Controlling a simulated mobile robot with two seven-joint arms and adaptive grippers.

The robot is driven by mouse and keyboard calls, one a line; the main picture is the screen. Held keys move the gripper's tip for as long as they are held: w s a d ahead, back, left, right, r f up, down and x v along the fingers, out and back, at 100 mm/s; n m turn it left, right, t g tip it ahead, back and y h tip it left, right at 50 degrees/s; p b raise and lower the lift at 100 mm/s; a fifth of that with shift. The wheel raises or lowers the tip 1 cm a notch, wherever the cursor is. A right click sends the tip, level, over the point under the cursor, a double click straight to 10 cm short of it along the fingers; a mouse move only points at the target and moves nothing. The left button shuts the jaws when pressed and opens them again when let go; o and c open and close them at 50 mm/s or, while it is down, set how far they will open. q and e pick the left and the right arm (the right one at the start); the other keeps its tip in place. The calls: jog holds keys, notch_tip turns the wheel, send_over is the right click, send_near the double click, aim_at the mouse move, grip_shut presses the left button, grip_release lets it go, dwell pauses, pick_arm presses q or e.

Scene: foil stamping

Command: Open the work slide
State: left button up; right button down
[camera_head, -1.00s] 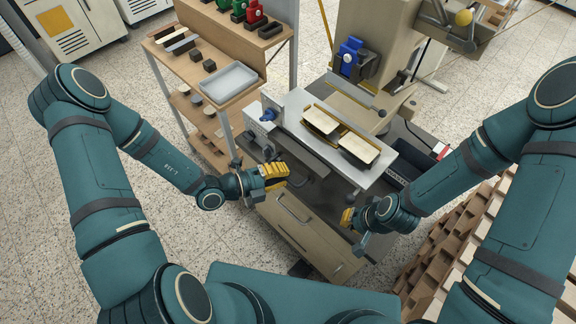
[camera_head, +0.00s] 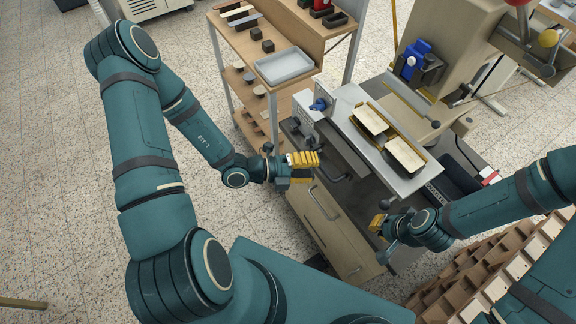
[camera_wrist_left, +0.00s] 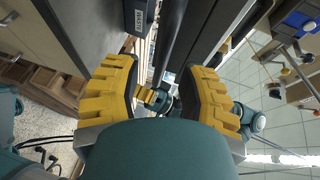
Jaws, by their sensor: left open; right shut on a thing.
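The work slide is hard to single out; a dark bar-shaped front with a dark handle (camera_head: 337,170) sits under the pale metal bed (camera_head: 352,94) of the press. My left gripper (camera_head: 306,160) is open, left of this handle, with a small gap seen in the head view. The left wrist view shows its two yellow fingers (camera_wrist_left: 163,95) spread with nothing gripped; a dark rail (camera_wrist_left: 207,38) runs beyond them. My right gripper (camera_head: 379,224) is at the lower right, in front of the cabinet. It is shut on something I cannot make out.
A tan drawer front (camera_head: 323,215) with its own handle lies below the bed. Two pale plates (camera_head: 369,119) lie on the bed. A blue knob (camera_head: 319,104) sticks out at its left end. A wooden shelf (camera_head: 243,60) with a grey tray (camera_head: 284,67) stands at left.

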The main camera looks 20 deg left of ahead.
pick_arm(q)
jog(key=v, duration=0.9)
jog(key=shift+s+a, duration=0.15)
jog(key=shift+s, duration=0.05)
jog(key=s+d+f+m+g+y+b, duration=0.1)
jog(key=s+d+f+m+g+y, duration=0.15)
jog(key=s+f+m+g, duration=0.6)
jog(key=s+d+f+m+g+y+b, duration=0.1)
jog(key=d+f+m+g+y+b, duration=0.2)
jog(key=m, duration=1)
jog(key=w+d+f+m+t+y, duration=0.1)
jog(key=w+m, duration=0.3)
jog(key=m, duration=0.6)
jog(key=w+d+f+m+t+y+b, duration=0.1)
jog(key=w+d+f+m+t+y, duration=0.1)
jog(key=m, duration=0.8)
jog(key=w+d+t+y, duration=0.1)
jog(key=w+t, duration=0.1)
jog(key=shift+w, duration=0.25)
